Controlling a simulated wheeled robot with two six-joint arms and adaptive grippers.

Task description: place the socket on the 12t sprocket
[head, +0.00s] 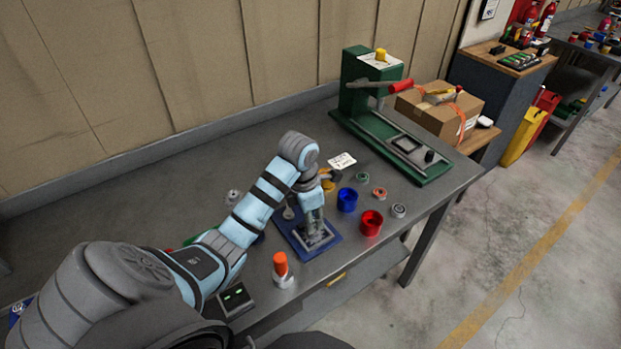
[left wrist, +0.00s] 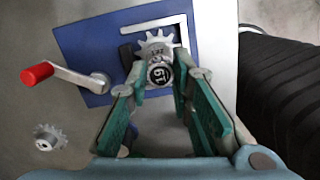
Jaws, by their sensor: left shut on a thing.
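My left gripper (head: 316,224) is over the blue fixture plate (head: 287,229) on the workbench. In the left wrist view its fingers (left wrist: 161,82) are shut on the socket (left wrist: 159,74), a small grey cylinder marked 19. A toothed grey sprocket (left wrist: 157,46), with a partly hidden marking, lies just beyond the socket on the blue plate, beside a silver L-shaped bracket (left wrist: 180,22). The socket overlaps the sprocket's near side in this view; I cannot tell whether they touch. Another sprocket (left wrist: 47,137) lies on the bare bench. My right gripper is not in view.
A crank with a red handle (left wrist: 37,73) is at the plate's left edge. A blue cup (head: 347,200), a red cup (head: 371,223) and several rings stand to the right. An orange-topped bottle (head: 281,268) stands in front. A green press (head: 372,112) stands behind.

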